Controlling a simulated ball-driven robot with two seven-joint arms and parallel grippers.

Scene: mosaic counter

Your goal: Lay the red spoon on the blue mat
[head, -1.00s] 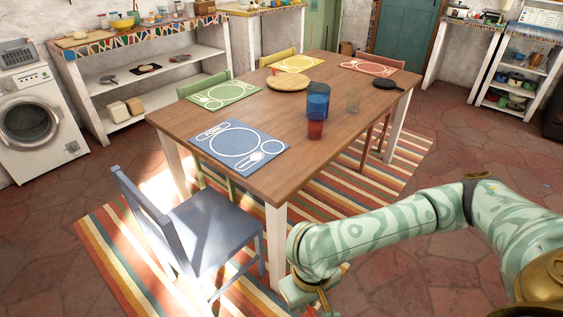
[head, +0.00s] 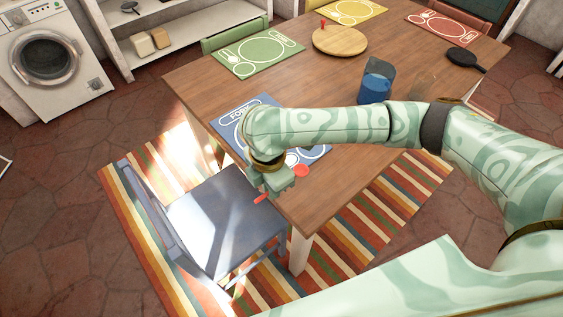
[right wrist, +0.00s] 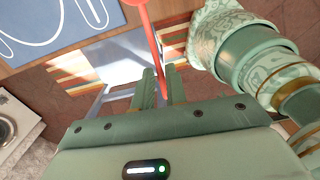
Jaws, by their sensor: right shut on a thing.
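The red spoon (head: 301,171) is held by my right gripper (head: 277,182) at the table's near edge. Its bowl points right in the head view, by the mat's near edge, and its handle end sticks out left over the blue chair. In the right wrist view the red handle (right wrist: 152,48) runs between the shut fingers (right wrist: 159,76). The blue mat (head: 232,108) lies on the table, partly hidden by my right arm. Its printed outlines show in the right wrist view (right wrist: 50,40). My left gripper is not in view.
A blue chair (head: 225,215) stands below the gripper. On the wooden table (head: 210,80) are a blue pitcher (head: 376,84), a round board (head: 340,41), a black pan (head: 462,57), and green (head: 248,55), yellow and red mats. My arm hides part of the tabletop.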

